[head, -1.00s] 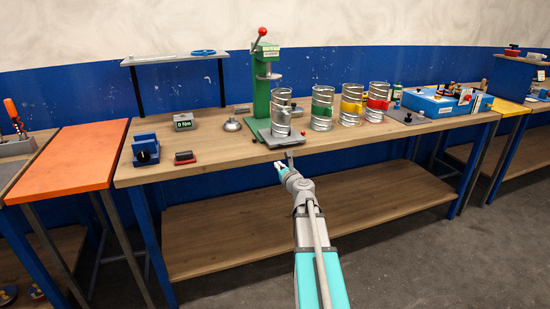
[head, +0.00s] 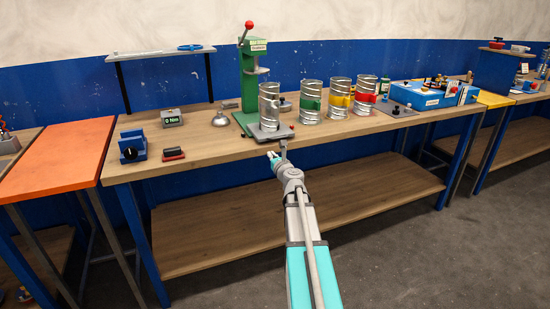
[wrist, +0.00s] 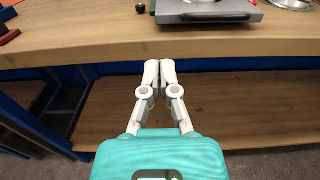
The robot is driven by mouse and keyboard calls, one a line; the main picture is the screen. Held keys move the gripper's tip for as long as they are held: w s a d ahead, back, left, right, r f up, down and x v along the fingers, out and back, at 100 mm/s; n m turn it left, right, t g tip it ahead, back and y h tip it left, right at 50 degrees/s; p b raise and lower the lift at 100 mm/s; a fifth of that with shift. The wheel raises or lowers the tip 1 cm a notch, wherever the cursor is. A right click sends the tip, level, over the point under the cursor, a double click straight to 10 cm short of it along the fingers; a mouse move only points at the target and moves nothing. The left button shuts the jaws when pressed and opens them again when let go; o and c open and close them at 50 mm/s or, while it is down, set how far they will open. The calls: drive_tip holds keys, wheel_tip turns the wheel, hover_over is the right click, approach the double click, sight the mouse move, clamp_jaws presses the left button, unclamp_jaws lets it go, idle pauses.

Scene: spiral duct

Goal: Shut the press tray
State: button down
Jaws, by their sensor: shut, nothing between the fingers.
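The green press (head: 254,85) stands on the bench with its red-knobbed lever raised. Its grey tray (head: 268,136) lies in front of the press column, drawn out close to the bench's front edge. A bare spiral duct piece (head: 269,108) stands on the tray. In the wrist view, the tray's front plate (wrist: 215,15) with its rim shows at the top right, cut off by the frame. My gripper (head: 273,157) is just in front of the bench edge, below the tray front and apart from it. In the wrist view its fingers (wrist: 160,66) are together and empty.
The bench front between is clear.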

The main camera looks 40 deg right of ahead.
sight(260, 141)
drive_tip(key=x, duration=1.1)
drive_tip(key=shift+d, duration=0.1)
drive_tip(key=shift+x, duration=2.2)
drive_tip(key=shift+s, duration=0.1)
drive_tip(key=shift+v, duration=0.75)
drive_tip(key=v, duration=1.2)
drive_tip(key=shift+s, duration=0.25)
